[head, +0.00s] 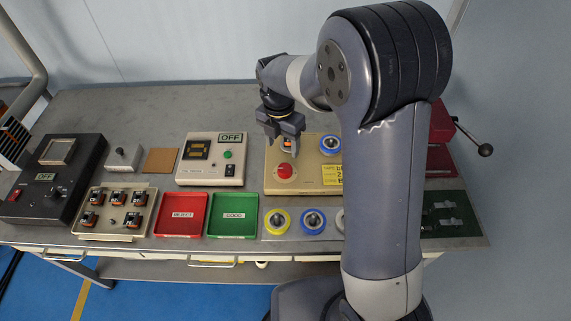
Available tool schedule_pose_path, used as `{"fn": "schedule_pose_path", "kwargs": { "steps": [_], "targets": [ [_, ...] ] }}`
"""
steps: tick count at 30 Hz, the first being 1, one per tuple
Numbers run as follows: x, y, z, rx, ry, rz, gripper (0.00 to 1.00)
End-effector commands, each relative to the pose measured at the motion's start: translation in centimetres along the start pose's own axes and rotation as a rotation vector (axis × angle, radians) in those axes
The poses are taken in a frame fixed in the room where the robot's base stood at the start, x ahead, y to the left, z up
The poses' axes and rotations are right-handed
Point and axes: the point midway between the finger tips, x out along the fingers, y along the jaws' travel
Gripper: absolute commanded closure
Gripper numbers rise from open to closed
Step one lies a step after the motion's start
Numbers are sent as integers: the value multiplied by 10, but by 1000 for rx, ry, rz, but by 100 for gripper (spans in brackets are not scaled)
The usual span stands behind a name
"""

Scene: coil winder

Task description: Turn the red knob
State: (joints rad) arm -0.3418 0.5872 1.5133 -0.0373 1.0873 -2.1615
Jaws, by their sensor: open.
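The red knob (285,171) sits on the left part of a beige panel box (275,186) near the middle of the bench. My gripper (288,149) is open and points down, just above and slightly behind the red knob in the head view. It appears apart from the knob, though the exact height gap cannot be told. A small orange-and-dark part (287,142) shows by the fingers; whether it lies between them or behind them is unclear. My arm hides the right part of the panel box.
A blue-ringed spool (330,144) and a yellow label (332,175) are on the panel's right. Yellow (277,221) and blue (312,221) spools stand in front. Left are green (233,228) and red (181,228) trays and a meter box (211,174). A red lever press (441,125) stands right.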

Motion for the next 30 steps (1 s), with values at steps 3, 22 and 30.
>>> {"fn": "schedule_pose_path", "kwargs": {
  "steps": [3,22,30],
  "targets": [
    [22,-1,-1,2,4,-6,40],
    [94,-1,0,3,1,-2,40],
    [94,-1,0,4,1,-1,46]
  ]
}}
